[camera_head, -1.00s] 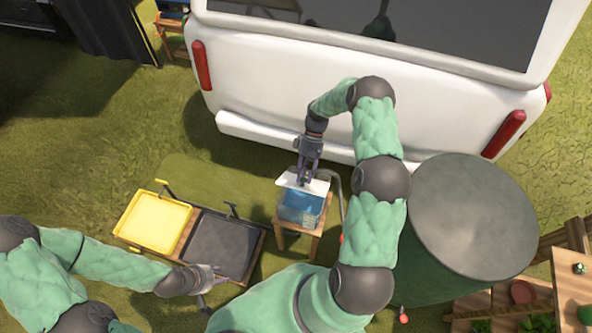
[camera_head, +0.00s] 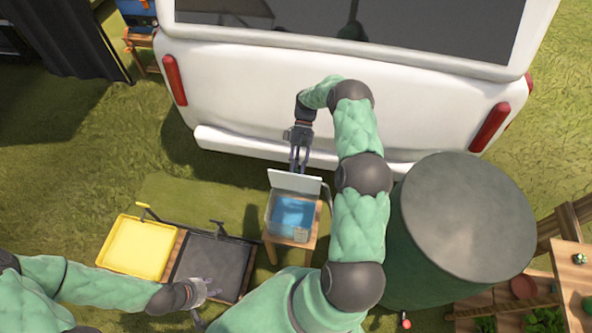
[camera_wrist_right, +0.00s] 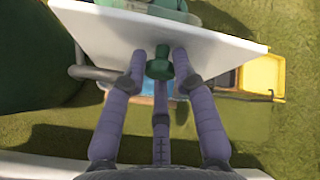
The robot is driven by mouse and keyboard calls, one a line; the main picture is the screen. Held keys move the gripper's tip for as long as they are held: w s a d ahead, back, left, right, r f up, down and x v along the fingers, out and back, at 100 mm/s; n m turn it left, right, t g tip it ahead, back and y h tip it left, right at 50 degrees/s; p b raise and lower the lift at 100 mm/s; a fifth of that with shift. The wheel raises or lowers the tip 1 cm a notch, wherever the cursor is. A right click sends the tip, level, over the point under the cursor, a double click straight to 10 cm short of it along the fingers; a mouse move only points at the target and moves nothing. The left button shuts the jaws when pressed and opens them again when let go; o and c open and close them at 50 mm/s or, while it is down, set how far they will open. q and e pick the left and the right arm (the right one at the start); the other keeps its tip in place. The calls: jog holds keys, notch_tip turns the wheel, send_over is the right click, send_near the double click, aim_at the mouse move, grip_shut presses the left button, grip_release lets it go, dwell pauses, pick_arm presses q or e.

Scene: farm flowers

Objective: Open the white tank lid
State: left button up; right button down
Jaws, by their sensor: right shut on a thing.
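The white tank lid (camera_head: 295,181) stands raised at the back edge of the tank (camera_head: 293,213), steeply tilted. The tank is clear-walled with blue inside, and its top opening shows. In the right wrist view the lid (camera_wrist_right: 110,38) spans the upper middle, with a dark green knob (camera_wrist_right: 160,64) on its face. My right gripper (camera_head: 299,170) is at the lid from behind. In the right wrist view its fingers (camera_wrist_right: 160,72) are shut on the green knob. My left gripper (camera_head: 205,300) is low at the left, away from the tank; its fingers are too small to read.
The tank rests on a small wooden stool (camera_head: 290,240). A yellow tray (camera_head: 138,247) and a black tray (camera_head: 211,265) are to its left. A large green barrel (camera_head: 460,225) is to the right. A white vehicle (camera_head: 340,100) stands close behind my right gripper.

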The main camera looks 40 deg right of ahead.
jog(key=shift+s+a+f, duration=0.1)
jog(key=shift+s+f, duration=0.05)
jog(key=shift+f, duration=0.4)
jog(key=c, duration=1)
grip_release()
jog(key=shift+r, duration=0.2)
jog(key=v, duration=0.7)
jog(key=shift+w+d, duration=0.2)
jog(key=shift+w, duration=0.1)
jog(key=shift+r, duration=0.1)
